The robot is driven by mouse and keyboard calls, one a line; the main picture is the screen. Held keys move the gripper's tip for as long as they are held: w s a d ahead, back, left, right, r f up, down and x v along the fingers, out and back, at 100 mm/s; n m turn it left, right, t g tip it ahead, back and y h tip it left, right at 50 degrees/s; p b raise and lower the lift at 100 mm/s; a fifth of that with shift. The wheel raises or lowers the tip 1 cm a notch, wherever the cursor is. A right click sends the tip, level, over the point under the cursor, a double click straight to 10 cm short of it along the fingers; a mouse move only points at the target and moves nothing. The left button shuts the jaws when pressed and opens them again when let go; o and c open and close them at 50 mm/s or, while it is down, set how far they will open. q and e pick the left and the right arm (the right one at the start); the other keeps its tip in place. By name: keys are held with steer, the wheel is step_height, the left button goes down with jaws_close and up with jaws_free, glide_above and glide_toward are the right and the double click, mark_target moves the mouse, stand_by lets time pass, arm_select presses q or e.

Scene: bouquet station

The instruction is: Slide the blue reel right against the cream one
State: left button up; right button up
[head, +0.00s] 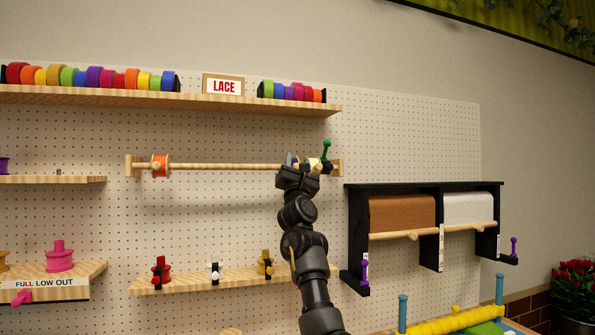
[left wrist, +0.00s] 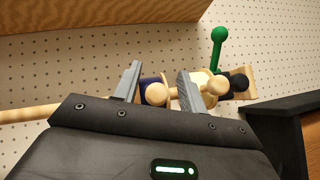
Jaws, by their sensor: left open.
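The blue reel (left wrist: 150,79) is on the wooden rod (head: 225,166), near its right end, with a pale wooden knob facing me. The cream reel (left wrist: 201,77) is just to its right, partly hidden by a finger; it also shows in the head view (head: 315,163). My left gripper (head: 298,163) is open at the rod, its fingers either side of the blue reel in the left wrist view (left wrist: 159,70). The right finger stands between the two reels' visible parts. I cannot tell whether the fingers touch either reel. My right gripper is not in view.
An orange reel (head: 160,166) sits at the rod's left end. A lace shelf (head: 220,98) runs above; a black paper-roll rack (head: 422,187) stands lower right.

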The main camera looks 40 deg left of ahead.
arm_select(q)
steer(key=b+v, duration=0.5)
steer(key=v, duration=0.5)
steer(key=shift+d+f, duration=0.2)
steer(key=shift+f, duration=0.1)
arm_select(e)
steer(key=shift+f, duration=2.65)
arm_select(q)
steer(key=shift+s, duration=0.15)
steer(key=shift+c, duration=0.3)
